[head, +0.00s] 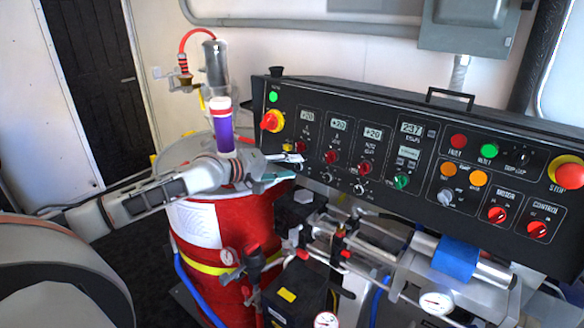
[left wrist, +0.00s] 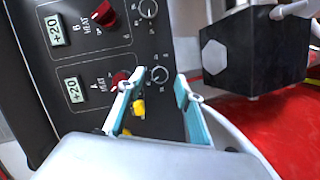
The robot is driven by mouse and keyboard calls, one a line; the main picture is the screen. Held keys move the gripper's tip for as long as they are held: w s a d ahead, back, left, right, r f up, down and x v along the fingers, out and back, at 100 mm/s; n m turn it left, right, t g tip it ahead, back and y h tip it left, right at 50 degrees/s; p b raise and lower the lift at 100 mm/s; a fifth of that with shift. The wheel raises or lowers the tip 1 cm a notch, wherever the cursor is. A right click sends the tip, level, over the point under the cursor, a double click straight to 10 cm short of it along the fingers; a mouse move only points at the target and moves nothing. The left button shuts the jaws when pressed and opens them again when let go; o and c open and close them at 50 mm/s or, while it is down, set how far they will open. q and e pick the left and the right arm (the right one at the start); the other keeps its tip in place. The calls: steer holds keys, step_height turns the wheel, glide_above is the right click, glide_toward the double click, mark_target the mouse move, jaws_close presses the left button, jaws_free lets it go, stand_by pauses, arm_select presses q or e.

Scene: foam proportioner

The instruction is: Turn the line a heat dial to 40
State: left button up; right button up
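The line A heat dial is a red knob (left wrist: 121,79) under a display reading +20 (left wrist: 75,90) in the left wrist view. In the head view I take it to be the leftmost red heat knob (head: 300,147). My left gripper (head: 294,157) is at the lower left of the panel, close to that knob. In the left wrist view its two teal fingers (left wrist: 158,90) stand apart, with nothing held. The left finger's tip overlaps the dial's edge; I cannot tell whether they touch. The dial's exact pointer angle is unclear. My right gripper is not in view.
The black control panel (head: 400,112) carries a similar B heat dial (left wrist: 103,14), a red-and-yellow knob (head: 271,120) and several other controls. A small yellow part (left wrist: 138,108) shows between the fingers. A red drum (head: 200,265) and pipework with gauges stand below.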

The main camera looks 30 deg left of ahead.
arm_select(q)
steer(key=v, duration=0.6)
steer(key=shift+s, duration=0.25)
steer(key=shift+a+r, duration=0.1)
stand_by(0.5)
